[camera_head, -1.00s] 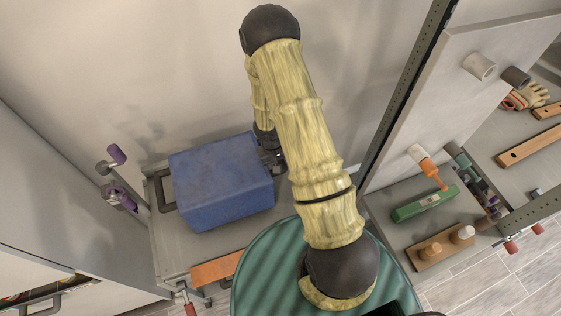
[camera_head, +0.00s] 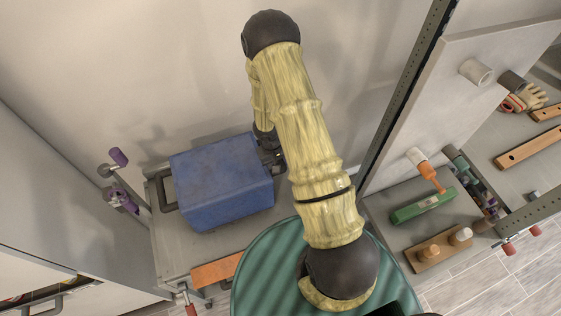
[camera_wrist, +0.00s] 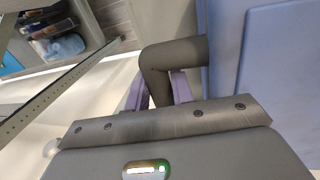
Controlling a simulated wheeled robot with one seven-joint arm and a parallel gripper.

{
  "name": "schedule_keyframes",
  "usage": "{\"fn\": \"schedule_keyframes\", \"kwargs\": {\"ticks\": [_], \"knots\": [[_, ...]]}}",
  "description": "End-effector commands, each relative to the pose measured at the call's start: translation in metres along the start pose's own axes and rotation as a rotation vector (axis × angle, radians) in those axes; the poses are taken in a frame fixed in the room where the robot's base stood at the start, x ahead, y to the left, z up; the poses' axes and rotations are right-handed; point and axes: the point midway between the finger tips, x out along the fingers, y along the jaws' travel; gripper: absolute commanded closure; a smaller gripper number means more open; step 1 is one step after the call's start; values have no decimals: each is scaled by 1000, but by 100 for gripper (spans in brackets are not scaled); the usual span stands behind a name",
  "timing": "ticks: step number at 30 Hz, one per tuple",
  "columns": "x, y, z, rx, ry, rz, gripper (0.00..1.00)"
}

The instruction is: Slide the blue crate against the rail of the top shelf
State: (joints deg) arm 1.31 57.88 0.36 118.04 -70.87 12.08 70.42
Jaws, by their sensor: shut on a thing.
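The blue crate (camera_head: 222,182) sits on the grey shelf (camera_head: 170,258) left of my arm in the head view. A dark grey handle (camera_head: 165,190) shows at its left end, close to a raised edge of the shelf. My gripper (camera_head: 269,154) is at the crate's right end, partly hidden behind my arm. In the wrist view my purple-padded fingers (camera_wrist: 160,92) are shut on a dark handle (camera_wrist: 172,62) beside the blue crate wall (camera_wrist: 270,70). Whether the crate touches the shelf's rail cannot be told.
An orange-brown block (camera_head: 215,271) lies on the shelf in front of the crate. Purple-capped clamps (camera_head: 119,157) stand at the left. At the right, a tall grey panel (camera_head: 440,90) and shelves hold a green level (camera_head: 423,205) and other tools. A plain wall is behind.

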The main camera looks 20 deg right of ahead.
Motion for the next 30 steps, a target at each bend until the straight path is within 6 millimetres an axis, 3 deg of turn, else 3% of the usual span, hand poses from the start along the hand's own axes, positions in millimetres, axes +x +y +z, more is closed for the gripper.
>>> {"fn": "schedule_keyframes", "kwargs": {"ticks": [30], "knots": [[-2,0,-16,7,5,-1,100]]}}
